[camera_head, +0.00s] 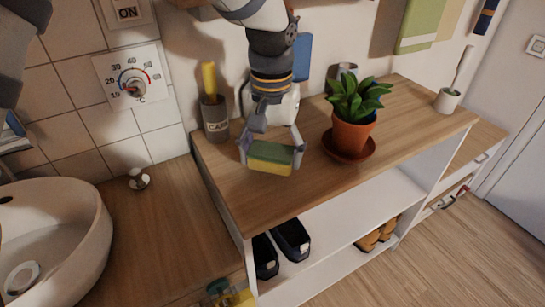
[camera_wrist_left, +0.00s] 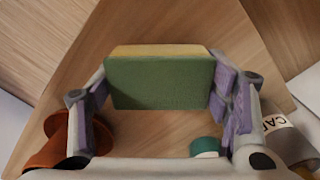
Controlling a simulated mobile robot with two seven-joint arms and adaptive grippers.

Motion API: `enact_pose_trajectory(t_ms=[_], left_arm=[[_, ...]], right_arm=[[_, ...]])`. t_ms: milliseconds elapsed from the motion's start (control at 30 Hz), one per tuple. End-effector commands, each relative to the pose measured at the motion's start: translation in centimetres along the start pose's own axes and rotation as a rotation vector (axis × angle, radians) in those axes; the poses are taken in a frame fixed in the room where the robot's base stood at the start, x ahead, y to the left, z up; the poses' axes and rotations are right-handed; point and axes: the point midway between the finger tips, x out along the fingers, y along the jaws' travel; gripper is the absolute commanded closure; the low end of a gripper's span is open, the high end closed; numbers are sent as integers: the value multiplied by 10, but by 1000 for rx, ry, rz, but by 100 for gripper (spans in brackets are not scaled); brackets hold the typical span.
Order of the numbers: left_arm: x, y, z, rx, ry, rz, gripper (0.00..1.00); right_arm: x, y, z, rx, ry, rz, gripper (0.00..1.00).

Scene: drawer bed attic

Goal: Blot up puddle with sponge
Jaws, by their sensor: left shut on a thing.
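My left gripper (camera_head: 271,150) is shut on the sponge (camera_head: 269,157), which has a green upper layer and a yellow lower layer. The sponge is level over the wooden cabinet top (camera_head: 233,186), near its front left part. I cannot tell whether it touches the wood. In the left wrist view the sponge (camera_wrist_left: 160,82) spans between the fingers of the left gripper (camera_wrist_left: 162,98), its green face toward the camera. I cannot make out a puddle on the wood in either view. My right gripper is not in view.
A potted plant (camera_head: 352,134) on a saucer stands right of the gripper. A grey labelled cup (camera_head: 215,122) stands to its left, by the wall. A white holder (camera_head: 447,100) stands at the far right. A sink (camera_head: 50,240) is at lower left. Shoes (camera_head: 291,238) sit below.

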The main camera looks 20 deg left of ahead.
Motion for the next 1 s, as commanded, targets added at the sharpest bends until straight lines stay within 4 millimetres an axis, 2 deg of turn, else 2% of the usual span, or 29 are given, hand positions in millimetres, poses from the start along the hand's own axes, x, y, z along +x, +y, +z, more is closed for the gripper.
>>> enact_pose_trajectory(t_ms=[700, 1000], left_arm=[[-36, -5, 3, -1, 2, 0, 41], [-40, -5, 3, -1, 1, 0, 41]], right_arm=[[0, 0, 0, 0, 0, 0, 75], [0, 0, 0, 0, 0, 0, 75]])
